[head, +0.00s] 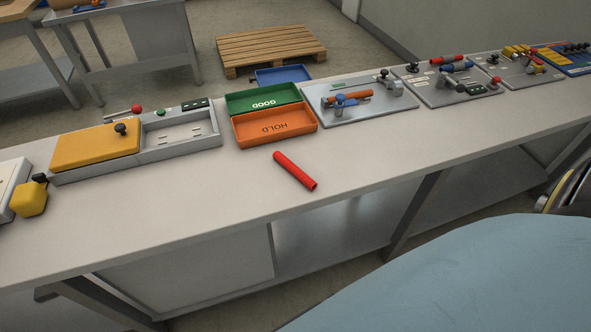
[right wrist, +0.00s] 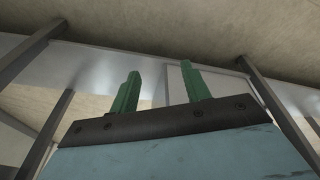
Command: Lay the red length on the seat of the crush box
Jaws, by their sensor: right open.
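The red length (head: 295,171) is a short red tube lying alone on the bare bench top, in front of the orange HOLD tray (head: 275,125). A long grey box with an open tray part (head: 180,131) and a yellow sliding cover (head: 97,146) on its left half stands left of the trays; it looks like the crush box. Its open right part appears empty, with small pale marks on its floor. My right gripper (right wrist: 165,88) shows in the right wrist view with two green fingers apart and nothing between them. My left gripper is not in view.
A green GOOD tray (head: 263,100) stands behind the orange one. Fixture plates (head: 360,108) with red and blue parts line the bench to the right. A yellow knob (head: 30,198) is at the far left. The bench front around the red length is clear.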

